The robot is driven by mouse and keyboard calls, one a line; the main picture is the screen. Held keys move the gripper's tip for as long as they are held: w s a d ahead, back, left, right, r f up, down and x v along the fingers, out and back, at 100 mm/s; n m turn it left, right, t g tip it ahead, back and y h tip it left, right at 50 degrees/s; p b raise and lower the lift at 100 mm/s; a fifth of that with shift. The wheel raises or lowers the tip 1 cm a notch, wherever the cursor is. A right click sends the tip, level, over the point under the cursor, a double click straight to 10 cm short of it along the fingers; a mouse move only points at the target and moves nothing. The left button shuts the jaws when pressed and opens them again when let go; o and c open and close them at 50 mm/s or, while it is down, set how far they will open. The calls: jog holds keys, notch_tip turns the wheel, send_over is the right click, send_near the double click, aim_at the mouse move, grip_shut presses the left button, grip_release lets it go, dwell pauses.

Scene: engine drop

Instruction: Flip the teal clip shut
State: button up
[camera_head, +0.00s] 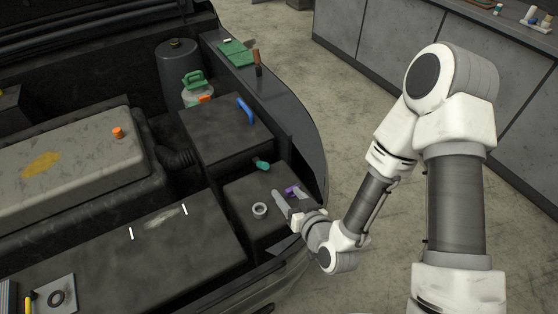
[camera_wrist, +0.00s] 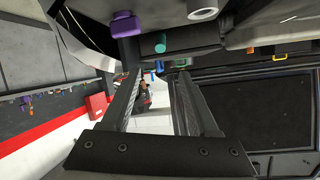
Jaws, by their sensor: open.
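The teal clip (camera_head: 261,164) is a small stubby piece at the back edge of a low black box (camera_head: 236,194), beside the taller black box. It also shows in the wrist view (camera_wrist: 160,42), above the space between my fingers; its exact tilt is too small to tell. My gripper (camera_head: 283,199) is over the right part of the low box, in front of and to the right of the clip, apart from it. In the wrist view my gripper (camera_wrist: 157,74) has its two fingers spread with nothing between them. The far finger is partly hidden in the head view.
A purple piece (camera_head: 291,190) is right beside my gripper. A pale ring (camera_head: 260,209) lies on the low box. A taller black box (camera_head: 222,135) with a blue handle (camera_head: 245,110) stands behind. The vehicle's side rim (camera_head: 309,137) is at the right, with open floor beyond.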

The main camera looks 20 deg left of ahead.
aim_at(266, 168)
jog(key=shift+w+a+f+b, duration=0.45)
jog(key=shift+f+b, duration=0.05)
jog(key=shift+b, duration=1.3)
jog(key=b+x, duration=0.3)
jog(key=b, duration=0.6)
jog(key=shift+w+a, duration=0.1)
jog(key=shift+w, duration=0.05)
jog(key=b, duration=0.4)
jog(key=shift+w+a+f, duration=0.3)
jog(key=shift+a, duration=0.1)
jog(key=x, duration=0.3)
jog(key=b+x, duration=0.1)
jog(key=x, duration=0.7)
jog(key=shift+w+a+r+b, duration=0.15)
jog(key=shift+a+r+b, duration=0.05)
jog(key=shift+b, duration=0.15)
grip_shut()
